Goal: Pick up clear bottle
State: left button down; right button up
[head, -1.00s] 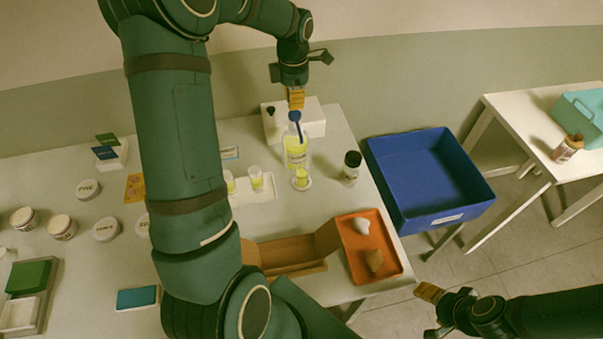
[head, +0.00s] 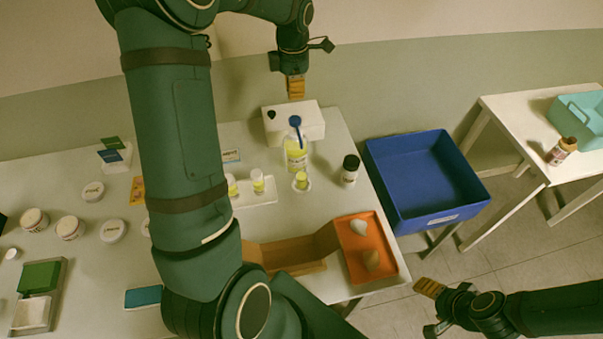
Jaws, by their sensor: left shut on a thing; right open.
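A clear bottle (head: 296,157) of yellow liquid stands upright on the table (head: 205,275), with a blue round-topped piece (head: 295,121) at its top. A smaller clear vessel (head: 301,180) with yellow contents stands in front of it on a white disc. My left gripper (head: 296,88) is above the bottle, apart from the blue piece, with its orange fingertips together. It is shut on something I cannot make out. My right gripper (head: 430,288) is open and empty at lower right, beyond the table's edge.
A white box (head: 312,121) stands behind the bottle and a black-capped jar (head: 350,169) to its right. Small vials (head: 258,182) stand on a white rack at left. A blue bin (head: 432,218) and an orange tray (head: 352,277) lie right. My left arm hides the table's middle.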

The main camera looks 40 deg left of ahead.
aim_at(300, 175)
jog(key=k, duration=1)
